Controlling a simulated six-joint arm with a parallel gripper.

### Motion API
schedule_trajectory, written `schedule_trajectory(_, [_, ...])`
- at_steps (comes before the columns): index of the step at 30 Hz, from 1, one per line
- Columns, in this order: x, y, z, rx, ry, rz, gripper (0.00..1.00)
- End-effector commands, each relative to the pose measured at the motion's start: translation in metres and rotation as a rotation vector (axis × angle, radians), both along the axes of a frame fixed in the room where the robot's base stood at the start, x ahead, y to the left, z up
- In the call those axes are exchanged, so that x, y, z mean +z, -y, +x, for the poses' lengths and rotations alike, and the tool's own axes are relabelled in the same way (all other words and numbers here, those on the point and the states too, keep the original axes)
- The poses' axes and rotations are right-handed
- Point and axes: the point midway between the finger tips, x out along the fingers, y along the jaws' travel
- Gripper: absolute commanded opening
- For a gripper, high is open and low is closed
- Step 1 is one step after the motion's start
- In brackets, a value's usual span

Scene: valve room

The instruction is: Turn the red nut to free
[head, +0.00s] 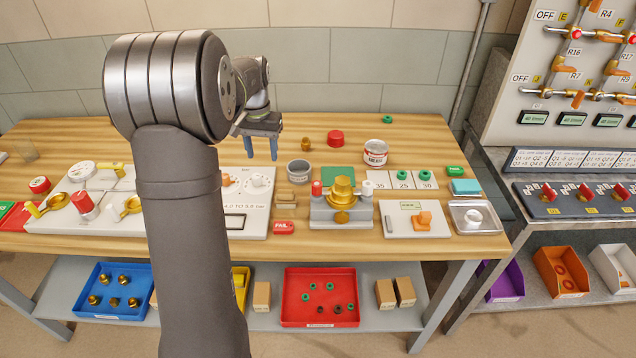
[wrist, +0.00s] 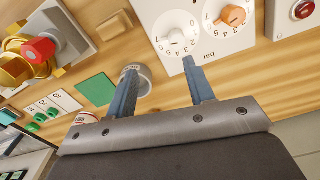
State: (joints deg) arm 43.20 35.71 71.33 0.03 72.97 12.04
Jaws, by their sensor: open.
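A red nut (head: 317,187) sits at the left side of a brass fitting (head: 341,190), which stands in a grey fixture (head: 325,217) on the wooden bench. In the wrist view the red nut (wrist: 38,50) shows at the far left, on the brass fitting (wrist: 14,62). My gripper (head: 261,157) is open and empty, above the back of the bench, left of and behind the fixture. In the wrist view my gripper's fingers (wrist: 160,68) point toward the bench, apart from the nut. No marking for free can be read.
A grey cup (head: 299,171) stands between my gripper and the fixture. A dial panel (head: 246,203) lies left of the fixture. A red cap (head: 335,138) and a grease tin (head: 375,153) stand behind.

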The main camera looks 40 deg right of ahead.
Motion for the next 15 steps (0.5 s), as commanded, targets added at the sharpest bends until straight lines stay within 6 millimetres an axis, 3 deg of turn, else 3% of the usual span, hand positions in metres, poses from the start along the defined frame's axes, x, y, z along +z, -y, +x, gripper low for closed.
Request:
schedule_trajectory(3, [0.047, 0.023, -0.048, -0.268, 0.009, -0.006, 0.49])
schedule_trajectory(9, [0.114, 0.04, -0.125, -0.708, 0.009, -0.003, 0.49])
schedule_trajectory(12, [0.133, 0.041, -0.148, -0.844, 0.009, -0.002, 0.49])
schedule_trajectory(15, [0.14, 0.04, -0.159, -0.91, 0.006, 0.001, 0.49])
